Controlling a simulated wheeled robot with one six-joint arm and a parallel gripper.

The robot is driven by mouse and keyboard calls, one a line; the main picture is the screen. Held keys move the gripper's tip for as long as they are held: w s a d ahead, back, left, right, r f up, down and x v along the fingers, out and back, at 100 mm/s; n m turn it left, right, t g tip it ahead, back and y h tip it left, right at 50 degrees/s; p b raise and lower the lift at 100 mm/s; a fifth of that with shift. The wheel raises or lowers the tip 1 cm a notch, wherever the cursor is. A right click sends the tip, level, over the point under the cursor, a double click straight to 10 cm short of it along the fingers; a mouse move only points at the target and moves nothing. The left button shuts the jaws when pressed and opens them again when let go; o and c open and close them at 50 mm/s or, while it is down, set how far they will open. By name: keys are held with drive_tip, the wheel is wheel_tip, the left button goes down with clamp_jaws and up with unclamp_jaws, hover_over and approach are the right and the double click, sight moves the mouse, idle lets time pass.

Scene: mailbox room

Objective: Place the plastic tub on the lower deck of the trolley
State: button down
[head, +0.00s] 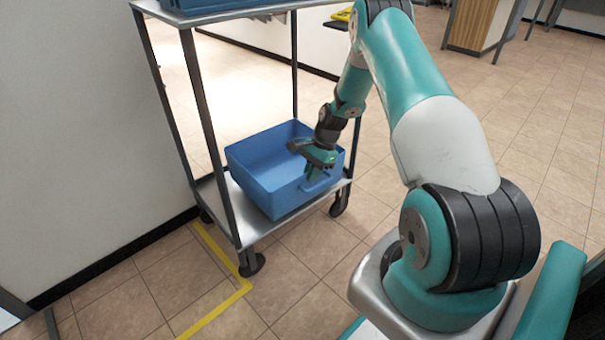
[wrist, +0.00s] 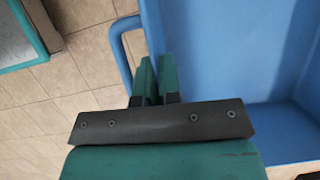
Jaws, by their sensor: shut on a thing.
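The blue plastic tub (head: 264,163) sits on the lower deck (head: 246,217) of the trolley (head: 197,101) in the head view, upright and open at the top. Its near corner is close to the deck's front edge. My gripper (head: 317,170) is at the tub's right side, by the handle, with its fingers pointing down. In the wrist view the gripper (wrist: 157,78) is shut on the tub's wall or handle side, with the handle (wrist: 122,47) looping out to the left and the tub's inside (wrist: 225,60) to the right. The exact grip point is hidden by the fingers.
The trolley's upper deck (head: 230,12) carries another blue container. Posts rise at the trolley's corners. A white wall (head: 70,110) stands on the left. Yellow tape (head: 222,252) marks the tiled floor.

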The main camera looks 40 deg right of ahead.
drive_tip(key=w+d+f+b, duration=0.1)
drive_tip(key=w+b, duration=0.1)
drive_tip(key=w+d+f+b, duration=0.1)
drive_tip(key=w, duration=0.1)
drive_tip(key=w+d+f+b, duration=0.1)
drive_tip(key=w+d+b, duration=0.1)
drive_tip(key=shift+w+f+b, duration=0.35)
drive_tip(key=shift+w, duration=0.05)
drive_tip(key=shift+r, duration=0.15)
drive_tip(key=shift+a, duration=0.1)
drive_tip(key=c, duration=1.3)
unclamp_jaws()
drive_tip(key=p+v, duration=0.4)
drive_tip(key=v, duration=0.3)
drive_tip(key=shift+r, duration=0.2)
